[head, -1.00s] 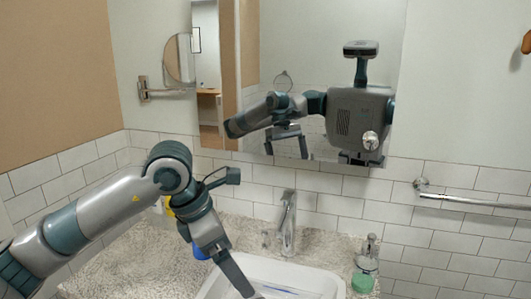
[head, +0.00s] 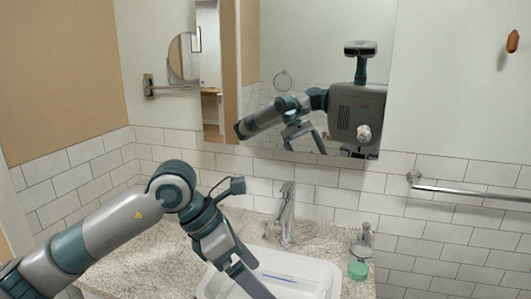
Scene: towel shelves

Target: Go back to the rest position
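My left arm comes in from the left and reaches over the white sink. Its gripper (head: 248,277) points down over the basin, and its fingertips run to the bottom edge of the head view. In the mirror (head: 330,75) the fingers of this gripper look spread apart, with nothing between them. My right arm and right gripper are not in view.
The white sink (head: 330,277) is set in a speckled counter (head: 150,262). A chrome faucet (head: 287,215) stands behind it, and a soap dispenser (head: 360,255) with green liquid stands at its right. A towel bar (head: 470,191) is on the right wall. A round mirror (head: 183,57) hangs at the left.

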